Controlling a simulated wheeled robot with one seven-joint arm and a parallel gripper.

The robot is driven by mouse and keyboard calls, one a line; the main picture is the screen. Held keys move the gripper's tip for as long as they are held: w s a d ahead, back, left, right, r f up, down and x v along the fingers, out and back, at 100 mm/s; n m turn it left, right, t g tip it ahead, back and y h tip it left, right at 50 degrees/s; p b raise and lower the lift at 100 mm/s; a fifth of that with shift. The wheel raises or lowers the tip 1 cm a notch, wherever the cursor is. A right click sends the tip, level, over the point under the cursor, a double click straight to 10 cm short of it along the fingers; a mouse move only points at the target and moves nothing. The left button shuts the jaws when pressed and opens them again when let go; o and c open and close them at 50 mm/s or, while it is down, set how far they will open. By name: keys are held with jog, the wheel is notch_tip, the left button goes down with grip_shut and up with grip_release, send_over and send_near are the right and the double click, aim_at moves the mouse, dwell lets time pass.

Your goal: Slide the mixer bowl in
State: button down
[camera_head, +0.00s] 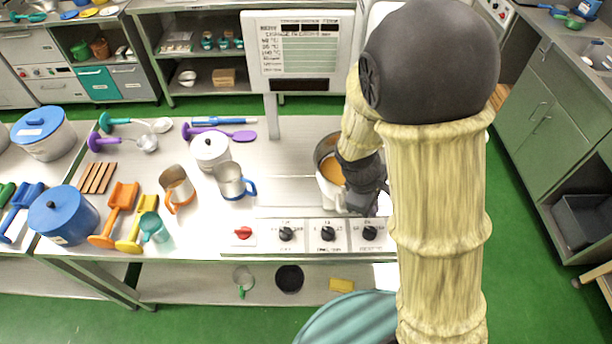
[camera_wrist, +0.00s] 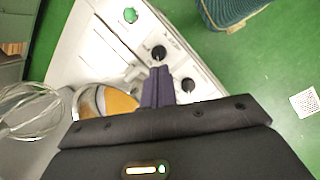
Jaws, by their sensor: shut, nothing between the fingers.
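The mixer bowl (camera_head: 325,184) is a pale metal bowl with orange contents. In the head view it stands on the worktop behind the control panel, partly hidden by my arm. In the wrist view the bowl (camera_wrist: 101,100) lies left of my fingers, its near part hidden by the gripper body. A wire whisk (camera_wrist: 28,108) shows left of the bowl in the wrist view. My gripper's dark fingers (camera_wrist: 158,72) are shut and empty, beside the bowl and over the panel side. In the head view my gripper (camera_head: 368,200) is just right of the bowl; whether it touches is unclear.
The control panel (camera_head: 308,247) with black knobs runs along the front edge. Metal jugs (camera_head: 232,182), a white lidded pot (camera_head: 210,151), scoops and ladles crowd the worktop to the left. A sign (camera_head: 300,48) stands on a post behind. A striped teal rounded object (camera_head: 345,322) is in front.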

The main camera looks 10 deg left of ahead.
jog(key=s+d+r+m+t+y, duration=0.1)
jog(key=s+d+r+m, duration=0.1)
jog(key=m, duration=0.4)
jog(key=s+d+r+m+t+y+b, duration=0.1)
jog(key=s+d+r+m+y, duration=0.1)
jog(key=d+r+m, duration=0.2)
jog(key=d+m, duration=0.2)
jog(key=m, duration=0.1)
jog(key=shift+s+d+r+m+y, duration=0.15)
jog(key=shift+d+r+m+y, duration=0.05)
jog(key=shift+r+m+y, duration=0.1)
jog(key=shift+a, duration=0.1)
